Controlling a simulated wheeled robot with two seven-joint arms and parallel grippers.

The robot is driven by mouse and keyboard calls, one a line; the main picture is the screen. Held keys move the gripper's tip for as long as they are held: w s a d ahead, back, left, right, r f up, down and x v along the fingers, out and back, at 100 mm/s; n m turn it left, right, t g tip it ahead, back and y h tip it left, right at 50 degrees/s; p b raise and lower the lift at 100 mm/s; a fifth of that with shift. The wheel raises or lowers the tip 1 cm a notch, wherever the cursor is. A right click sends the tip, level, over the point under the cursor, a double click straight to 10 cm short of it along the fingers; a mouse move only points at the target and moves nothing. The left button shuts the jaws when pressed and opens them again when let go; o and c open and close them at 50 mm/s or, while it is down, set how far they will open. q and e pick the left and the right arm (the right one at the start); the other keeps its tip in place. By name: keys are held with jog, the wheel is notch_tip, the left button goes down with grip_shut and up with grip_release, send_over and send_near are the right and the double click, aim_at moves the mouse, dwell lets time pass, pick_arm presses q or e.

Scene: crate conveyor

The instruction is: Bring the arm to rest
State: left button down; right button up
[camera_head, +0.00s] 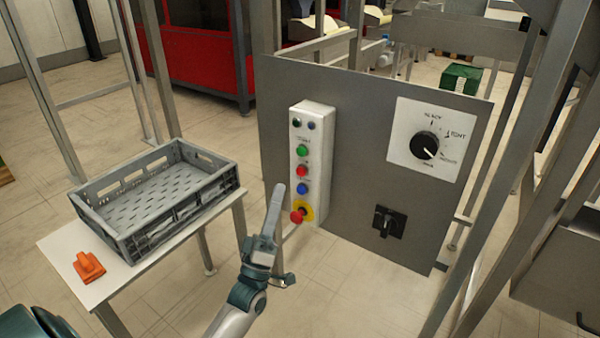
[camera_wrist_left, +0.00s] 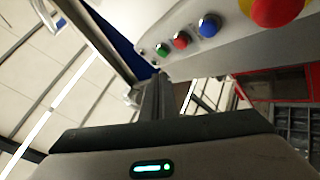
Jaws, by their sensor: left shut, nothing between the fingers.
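My left gripper (camera_head: 278,192) is shut and empty. In the head view it points up, just left of the lower end of the white button box (camera_head: 316,118). In the left wrist view my left gripper (camera_wrist_left: 154,90) shows its shut fingers beside the box, which carries green, red and blue buttons. A red emergency stop (camera_head: 297,216) on a yellow disc sits at the box's lower end, right of the fingers. I cannot tell whether the fingers touch the box. My right gripper is not in view.
A grey panel (camera_head: 350,180) holds the box, a dial (camera_head: 425,145) and a black rotary switch (camera_head: 388,221). At left, a grey crate (camera_head: 125,245) and an orange object (camera_head: 88,267) rest on a white table (camera_head: 62,242). Metal posts stand at right.

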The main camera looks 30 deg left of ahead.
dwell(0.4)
